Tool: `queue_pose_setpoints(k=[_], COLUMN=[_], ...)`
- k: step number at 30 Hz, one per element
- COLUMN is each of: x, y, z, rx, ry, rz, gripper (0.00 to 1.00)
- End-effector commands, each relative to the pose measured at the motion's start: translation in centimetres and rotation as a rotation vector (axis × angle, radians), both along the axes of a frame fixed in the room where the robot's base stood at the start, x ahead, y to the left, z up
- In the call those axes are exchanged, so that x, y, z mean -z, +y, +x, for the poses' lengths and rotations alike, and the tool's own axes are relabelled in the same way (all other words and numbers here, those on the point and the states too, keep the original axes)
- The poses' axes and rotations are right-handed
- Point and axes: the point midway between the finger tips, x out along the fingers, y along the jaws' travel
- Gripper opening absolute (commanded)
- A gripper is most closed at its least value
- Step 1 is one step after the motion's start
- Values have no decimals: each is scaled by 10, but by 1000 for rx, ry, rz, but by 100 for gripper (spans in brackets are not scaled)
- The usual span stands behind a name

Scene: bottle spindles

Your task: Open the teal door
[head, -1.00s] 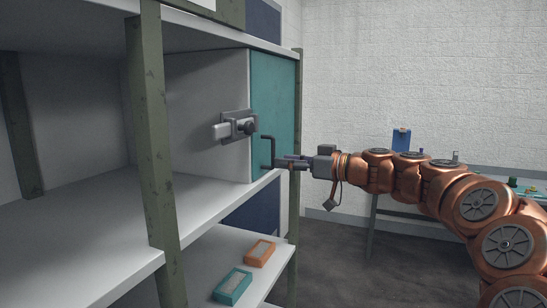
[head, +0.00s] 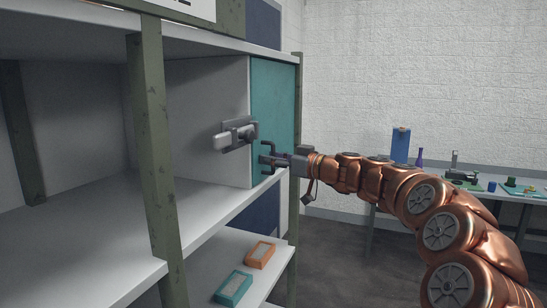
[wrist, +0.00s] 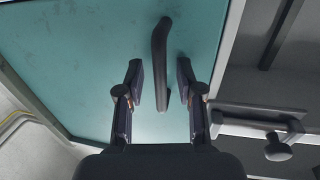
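The teal door (head: 276,95) stands upright at the end of the shelf unit and looks closed. It fills much of the wrist view (wrist: 80,60). A dark bar handle (wrist: 160,60) sits on it, and it also shows in the head view (head: 265,146). My gripper (wrist: 160,82) is open, with one finger on each side of the handle. There are visible gaps between the fingers and the bar. In the head view, my gripper (head: 268,161) is at the handle's lower part, and the exact contact is too small to tell.
A grey latch with a knob (head: 235,136) is on the side wall beside the door; it also shows in the wrist view (wrist: 268,130). A green post (head: 152,150) stands in front. Teal (head: 233,288) and orange (head: 260,254) boxes lie on the lower shelf. A table (head: 480,188) stands behind my arm.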

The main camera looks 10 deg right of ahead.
Motion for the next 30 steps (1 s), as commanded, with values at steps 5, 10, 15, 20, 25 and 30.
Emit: queue_pose_setpoints(k=[5, 10, 15, 20, 25, 30], x=[0, 0, 0, 0, 0, 0], y=[0, 0, 0, 0, 0, 0], z=[0, 0, 0, 0, 0, 0], rx=[-1, -1, -1, -1, -1, -1], ry=[0, 0, 0, 0, 0, 0], rz=[0, 0, 0, 0, 0, 0], gripper=[36, 18, 0, 0, 0, 0])
